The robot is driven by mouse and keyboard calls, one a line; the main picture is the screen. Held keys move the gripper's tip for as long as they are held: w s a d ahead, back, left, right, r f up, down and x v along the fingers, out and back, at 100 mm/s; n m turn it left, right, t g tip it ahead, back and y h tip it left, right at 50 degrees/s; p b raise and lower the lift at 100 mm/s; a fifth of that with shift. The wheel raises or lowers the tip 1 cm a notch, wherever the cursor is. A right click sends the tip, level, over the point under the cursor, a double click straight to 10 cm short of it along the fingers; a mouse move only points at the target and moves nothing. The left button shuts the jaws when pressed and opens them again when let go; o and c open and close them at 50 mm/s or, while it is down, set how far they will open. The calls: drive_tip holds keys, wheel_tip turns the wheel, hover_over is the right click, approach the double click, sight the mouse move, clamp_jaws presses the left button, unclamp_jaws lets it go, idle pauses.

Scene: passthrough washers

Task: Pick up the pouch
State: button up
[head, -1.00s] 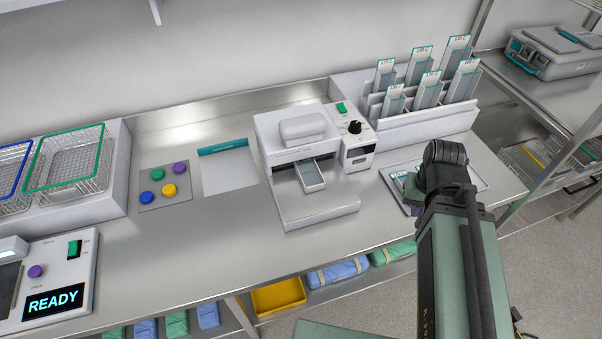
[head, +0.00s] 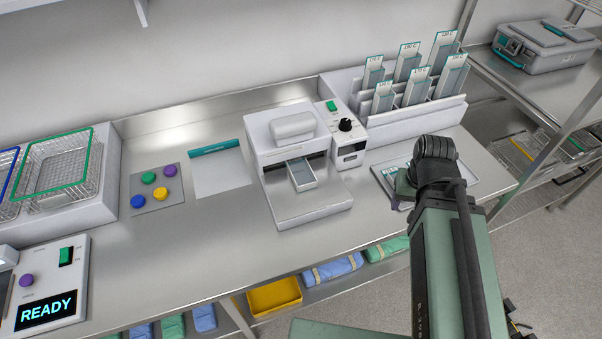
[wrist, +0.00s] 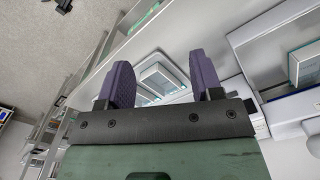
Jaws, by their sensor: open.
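A small pale pouch-like piece with a teal-grey face (head: 303,175) lies in the slot of the white sealer (head: 312,208), and it also shows at the right of the wrist view (wrist: 306,62). More pale, labelled pieces (head: 391,172) lie in a shallow tray (head: 380,166), partly hidden by my arm. I cannot tell which one is the task's pouch. My gripper (wrist: 163,80) is open, with its two purple fingers apart and nothing held. In the wrist view the tray's pale pieces (wrist: 160,76) show between and beyond the fingers. In the head view my arm hides most of the gripper.
A white rack (head: 440,113) with several labelled upright pouches stands behind the tray. The sealer's control box (head: 350,150) stands left of the tray. Wire baskets (head: 58,180), a button panel (head: 158,190) and a READY display (head: 48,310) are further left. The counter before the sealer is clear.

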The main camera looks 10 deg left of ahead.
drive_tip(key=o, duration=0.6)
drive_tip(key=n+p, duration=0.2)
drive_tip(key=n, duration=0.4)
approach(304, 177)
wheel_tip(304, 177, down, 10)
drive_tip(key=b, duration=1.1)
drive_tip(key=shift+w+f, duration=0.1)
drive_tip(key=shift+r, duration=0.25)
drive_tip(key=c, duration=1)
